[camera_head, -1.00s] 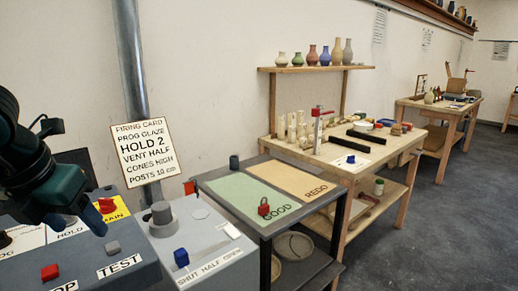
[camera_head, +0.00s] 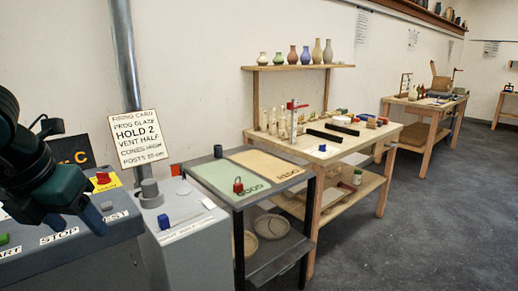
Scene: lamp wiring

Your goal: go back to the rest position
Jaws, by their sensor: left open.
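My left gripper (camera_head: 75,210) is at the left edge of the view, dark green and black, held above the grey control panel (camera_head: 70,262). Its fingers are open and nothing shows between them. It covers part of the panel's labels and controls. My right gripper is not in view.
Grey floor (camera_head: 430,215) lies open at the right.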

